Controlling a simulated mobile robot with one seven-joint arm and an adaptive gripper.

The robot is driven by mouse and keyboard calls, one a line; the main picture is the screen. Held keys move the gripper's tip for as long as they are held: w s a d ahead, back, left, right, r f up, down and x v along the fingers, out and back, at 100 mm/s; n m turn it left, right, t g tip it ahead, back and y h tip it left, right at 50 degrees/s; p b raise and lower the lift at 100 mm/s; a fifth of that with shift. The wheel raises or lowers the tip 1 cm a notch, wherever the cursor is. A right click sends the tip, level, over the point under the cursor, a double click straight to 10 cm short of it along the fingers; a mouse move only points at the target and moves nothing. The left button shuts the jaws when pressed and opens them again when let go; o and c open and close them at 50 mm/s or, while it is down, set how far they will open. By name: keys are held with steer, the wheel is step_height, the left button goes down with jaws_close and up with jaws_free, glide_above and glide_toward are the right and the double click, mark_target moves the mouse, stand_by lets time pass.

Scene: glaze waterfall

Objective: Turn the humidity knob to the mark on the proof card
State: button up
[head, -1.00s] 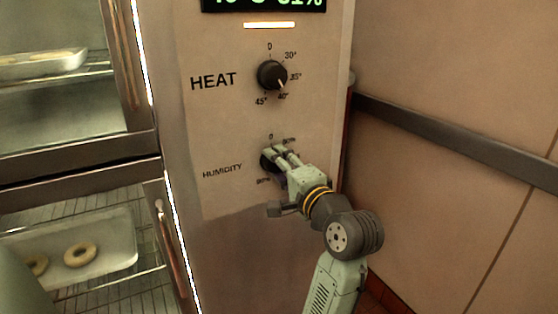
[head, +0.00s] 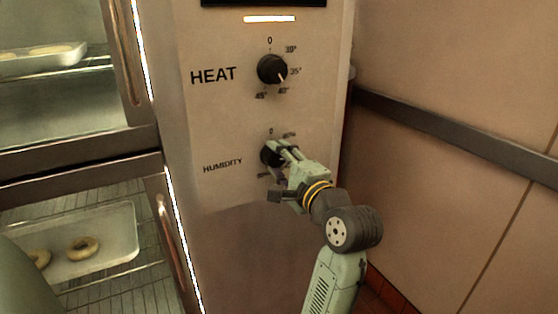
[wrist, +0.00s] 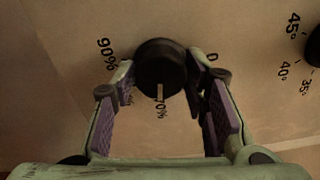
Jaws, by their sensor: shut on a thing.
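The black humidity knob (head: 266,155) is on the oven's front panel, below the heat knob. In the wrist view the knob (wrist: 160,66) sits between my fingertips, its white pointer line facing the 70% label. The 90% label is left of it and the 0 label right. My gripper (head: 279,156) reaches in from the lower right and is shut on the knob; its purple-padded fingers (wrist: 162,80) are at both sides of it. The gripper hides part of the knob and dial in the head view. I see no proof card.
The heat knob (head: 272,70) is above, pointing between 35° and 40°. A dark display (head: 264,3) is cut off at the top. Glass doors with a tray (head: 110,245) of ring-shaped dough are at left. A wall with a dark rail (head: 450,130) is at right.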

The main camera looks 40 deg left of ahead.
steer(key=o, duration=1.2)
steer(key=shift+c, duration=0.2)
steer(key=v, duration=0.7)
steer(key=shift+d, duration=0.25)
steer(key=shift+s, duration=0.1)
